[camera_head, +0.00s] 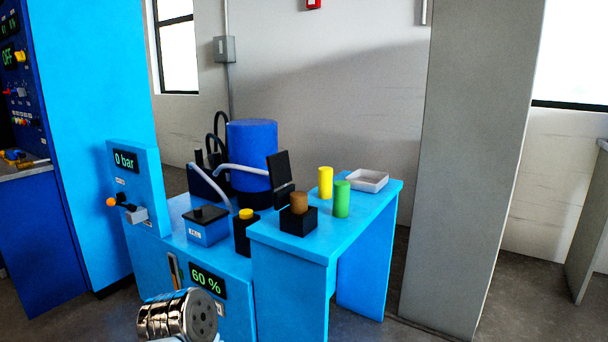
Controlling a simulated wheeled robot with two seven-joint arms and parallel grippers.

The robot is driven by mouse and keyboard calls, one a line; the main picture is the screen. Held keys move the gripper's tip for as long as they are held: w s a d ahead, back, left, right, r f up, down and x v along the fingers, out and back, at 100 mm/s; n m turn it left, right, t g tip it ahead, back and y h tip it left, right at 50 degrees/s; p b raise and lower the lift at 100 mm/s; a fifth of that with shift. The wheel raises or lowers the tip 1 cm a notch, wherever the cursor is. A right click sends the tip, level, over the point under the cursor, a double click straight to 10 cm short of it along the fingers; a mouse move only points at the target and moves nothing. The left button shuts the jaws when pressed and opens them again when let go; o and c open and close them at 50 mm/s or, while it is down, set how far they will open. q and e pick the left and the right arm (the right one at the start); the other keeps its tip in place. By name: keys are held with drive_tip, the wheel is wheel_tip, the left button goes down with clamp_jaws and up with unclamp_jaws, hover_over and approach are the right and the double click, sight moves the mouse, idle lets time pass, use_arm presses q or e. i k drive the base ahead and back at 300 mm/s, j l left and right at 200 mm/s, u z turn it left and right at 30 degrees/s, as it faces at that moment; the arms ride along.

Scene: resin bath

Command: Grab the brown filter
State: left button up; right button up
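The brown filter (299,202) is a short upright cylinder. It sits in a square black holder (298,221) on the near part of the blue table (345,232), and its lower end is hidden inside the holder. A yellow cylinder (325,183) stands behind it to the right, and a green cylinder (342,199) stands to its right. Neither of my grippers shows in the head view, and nothing is touching the brown filter.
A white tray (368,180) lies at the table's back right. A black upright panel (279,168) stands just behind the holder. Left are a blue tank (251,155) with hoses, a yellow-topped black post (246,232) and a "0 bar" panel (125,160). A grey pillar (470,160) stands right.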

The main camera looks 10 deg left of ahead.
sight(298, 200)
drive_tip(key=i+j+z, duration=0.1)
drive_tip(key=j+z, duration=0.8)
drive_tip(key=j, duration=0.65)
drive_tip(key=j+z, duration=0.1)
drive_tip(key=j, duration=0.6)
drive_tip(key=k+j+z, duration=0.1)
drive_tip(key=j, duration=0.65)
drive_tip(key=k+j, duration=0.4)
drive_tip(key=k, duration=0.25)
